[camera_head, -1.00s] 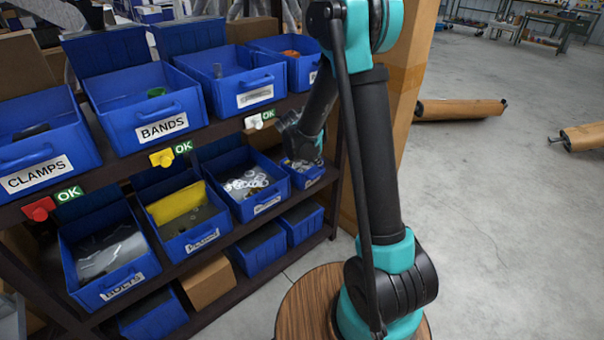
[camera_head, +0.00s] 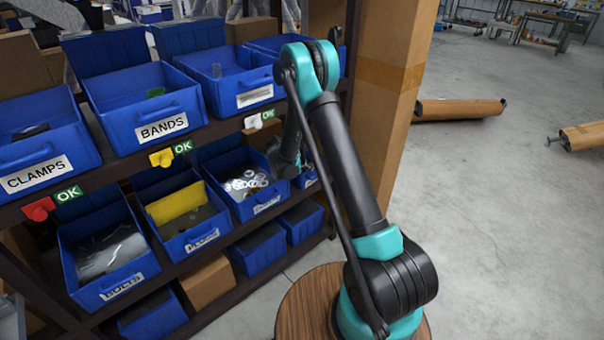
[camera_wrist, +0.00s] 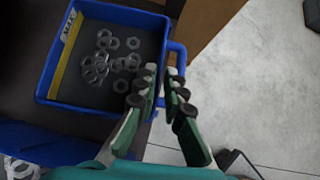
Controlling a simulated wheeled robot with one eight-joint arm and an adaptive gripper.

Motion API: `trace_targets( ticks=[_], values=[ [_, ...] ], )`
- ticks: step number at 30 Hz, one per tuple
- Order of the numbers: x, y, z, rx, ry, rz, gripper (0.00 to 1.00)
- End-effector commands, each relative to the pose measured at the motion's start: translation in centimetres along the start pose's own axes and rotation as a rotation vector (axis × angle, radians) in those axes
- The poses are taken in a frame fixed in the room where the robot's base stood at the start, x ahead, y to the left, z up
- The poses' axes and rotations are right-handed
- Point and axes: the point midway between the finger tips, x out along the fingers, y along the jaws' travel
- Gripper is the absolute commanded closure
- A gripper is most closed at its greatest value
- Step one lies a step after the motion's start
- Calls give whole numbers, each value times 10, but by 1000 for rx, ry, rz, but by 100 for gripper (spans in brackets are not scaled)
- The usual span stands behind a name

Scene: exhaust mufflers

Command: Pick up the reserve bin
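A small blue bin sits on the lower shelf at its right end, mostly hidden behind my arm in the head view (camera_head: 307,180). No reserve label is readable on it. In the wrist view a blue bin (camera_wrist: 112,12) holds several metal nuts and has a yellow strip marked MAX; it appears to be this small bin. Its blue handle (camera_wrist: 180,50) projects on the right. My gripper (camera_wrist: 162,74) is just over the handle, with a finger on either side and a gap between them. I cannot tell whether the fingers touch the handle.
The neighbouring washer bin (camera_head: 240,207) is close on the left. Labelled bins, such as BANDS (camera_head: 165,108), fill the upper shelf (camera_head: 105,172) above. A cardboard column (camera_head: 385,100) stands right of the rack. The floor (camera_head: 500,220) at right is open.

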Motion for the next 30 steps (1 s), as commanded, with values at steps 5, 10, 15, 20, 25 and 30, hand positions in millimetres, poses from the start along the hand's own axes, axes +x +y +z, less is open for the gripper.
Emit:
trace_targets(
  ticks=[5, 10, 15, 20, 25, 30],
  values=[
    [8, 0, 0, 0, 0, 0, 90],
    [28, 0, 0, 2, 0, 0, 90],
    [51, 0, 0, 2, 1, -1, 90],
    [57, 1, 0, 0, 0, 1, 90],
    [56, 1, 0, 0, 0, 1, 97],
    [56, 1, 0, 0, 0, 1, 100]
  ],
)
